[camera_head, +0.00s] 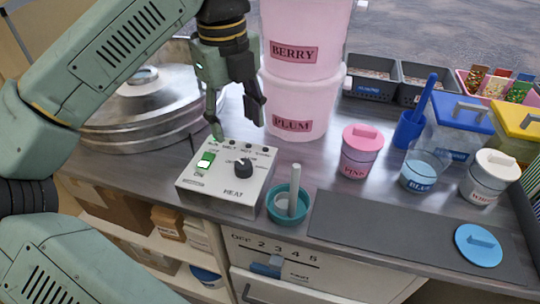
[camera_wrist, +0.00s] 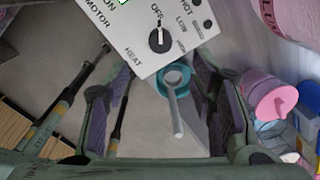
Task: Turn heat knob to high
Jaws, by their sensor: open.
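The heat knob (camera_head: 243,168) is a black round knob on the white control box (camera_head: 222,205), above the word HEAT. In the wrist view the knob (camera_wrist: 159,40) has a white pointer line that appears to point toward OFF, with LOW and HIGH printed to the right. My gripper (camera_head: 238,124) is open and empty, fingers pointing down, above the back of the box and apart from the knob. The two fingers also show on either side of the wrist view.
A lit green switch (camera_head: 206,160) sits left of the knob. A teal bowl with a pale stick (camera_head: 294,190) stands right of the box. Pink tubs (camera_head: 300,105) stand close behind, and a round metal machine (camera_head: 145,105) is left. A grey mat (camera_head: 385,235) lies right.

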